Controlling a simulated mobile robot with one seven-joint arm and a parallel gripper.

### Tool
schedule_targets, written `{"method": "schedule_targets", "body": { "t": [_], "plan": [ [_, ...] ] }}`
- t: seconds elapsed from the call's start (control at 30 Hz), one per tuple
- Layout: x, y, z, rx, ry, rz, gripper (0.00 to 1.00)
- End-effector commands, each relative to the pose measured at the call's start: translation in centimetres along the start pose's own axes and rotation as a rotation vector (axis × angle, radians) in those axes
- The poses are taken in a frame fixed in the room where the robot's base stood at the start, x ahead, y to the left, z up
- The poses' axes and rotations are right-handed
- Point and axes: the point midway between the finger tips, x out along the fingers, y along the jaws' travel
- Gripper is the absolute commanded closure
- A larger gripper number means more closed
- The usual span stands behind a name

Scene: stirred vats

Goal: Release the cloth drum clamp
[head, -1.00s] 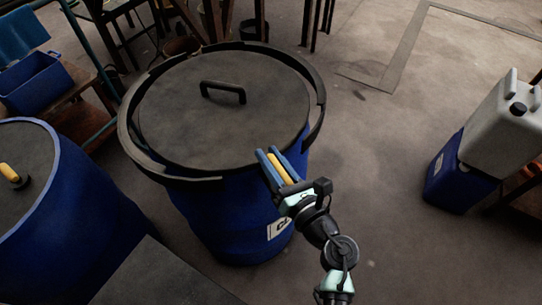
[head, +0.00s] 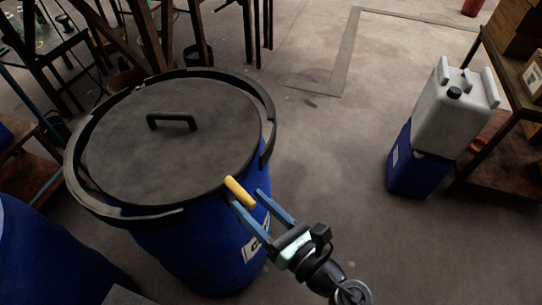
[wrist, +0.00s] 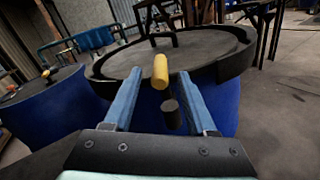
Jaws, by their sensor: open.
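The blue drum (head: 205,250) has a grey lid with a black handle (head: 172,120). A black clamp ring (head: 78,188) runs around the lid and shows a gap at the front right. The yellow clamp lever handle (head: 239,192) is at this gap. My gripper (head: 246,197) is open at the drum's front right. In the wrist view the yellow handle (wrist: 160,71) shows between the two blue fingers, apart from both, near their tips. A dark cylindrical part (wrist: 171,113) sits below it, also between the fingers.
Another blue drum (head: 35,255) stands at the lower left. A white canister (head: 455,110) stands on a blue container (head: 418,165) at the right, beside a shelf with boxes. Metal stands are at the back left. The floor right of the drum is clear.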

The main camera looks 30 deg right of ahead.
Motion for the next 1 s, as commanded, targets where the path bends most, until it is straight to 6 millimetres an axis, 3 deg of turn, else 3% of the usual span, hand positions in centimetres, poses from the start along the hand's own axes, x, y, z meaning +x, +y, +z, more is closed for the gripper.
{"method": "schedule_targets", "body": {
  "t": [0.1, 0.33, 1.0],
  "plan": [
    [-2.4, -0.1, -0.2, 0.0, 0.002, -0.002, 0.43],
    [-4.9, 0.0, -0.1, 0.0, 0.0, 0.0, 0.43],
    [-4.9, 0.2, 0.5, 0.009, -0.016, 0.002, 0.43]
  ]
}}
